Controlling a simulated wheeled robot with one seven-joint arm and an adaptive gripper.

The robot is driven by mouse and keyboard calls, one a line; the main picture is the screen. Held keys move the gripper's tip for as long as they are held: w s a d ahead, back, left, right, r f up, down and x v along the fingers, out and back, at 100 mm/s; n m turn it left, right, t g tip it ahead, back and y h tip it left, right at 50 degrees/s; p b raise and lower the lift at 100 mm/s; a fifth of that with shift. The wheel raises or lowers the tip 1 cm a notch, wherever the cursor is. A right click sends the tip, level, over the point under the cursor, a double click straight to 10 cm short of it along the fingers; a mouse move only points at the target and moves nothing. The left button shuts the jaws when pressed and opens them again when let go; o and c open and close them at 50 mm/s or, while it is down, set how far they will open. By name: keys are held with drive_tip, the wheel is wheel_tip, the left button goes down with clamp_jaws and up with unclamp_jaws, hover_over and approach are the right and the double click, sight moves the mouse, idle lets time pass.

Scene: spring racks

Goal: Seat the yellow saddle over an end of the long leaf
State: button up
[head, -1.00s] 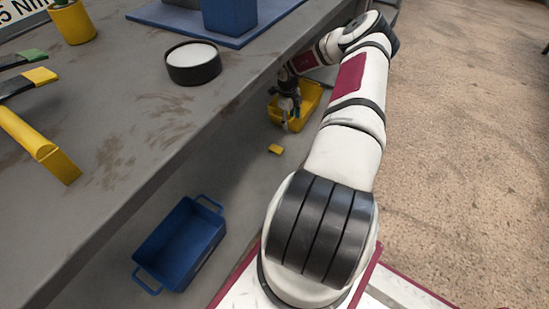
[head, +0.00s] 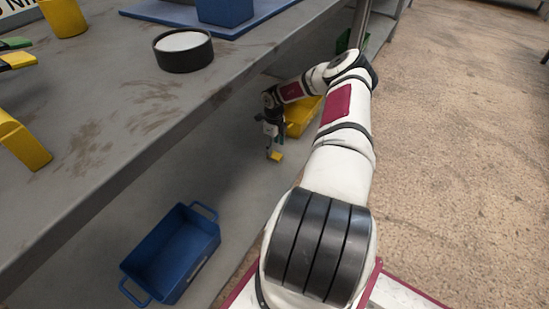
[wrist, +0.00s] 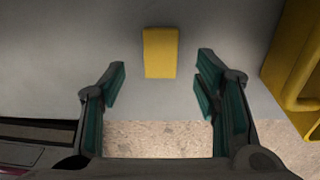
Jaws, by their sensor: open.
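The yellow saddle, seen as a small yellow block (head: 277,156), lies on the lower shelf under the bench. In the wrist view the block (wrist: 160,52) is centred between the fingers and slightly past their tips. My gripper (head: 271,147) points down close beside it; in the wrist view its teal-padded fingers (wrist: 161,72) are open and empty, with a gap on each side of the block. Strips with a green end (head: 15,43) and a yellow end (head: 18,60) lie on the bench at the left, cut by the frame; I cannot tell which leaf is the long one.
A yellow bin (head: 302,117) stands just behind my gripper, and in the wrist view at right (wrist: 296,62). A blue crate (head: 172,252) stands nearer on the lower shelf. The bench top (head: 120,110) overhangs; a black round dish (head: 183,51) and yellow bar (head: 22,142) rest there.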

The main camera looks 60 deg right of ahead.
sight(274, 155)
wheel_tip(274, 155, down, 5)
drive_tip(key=b, duration=0.3)
drive_tip(key=shift+r, duration=0.1)
drive_tip(key=c, duration=1.3)
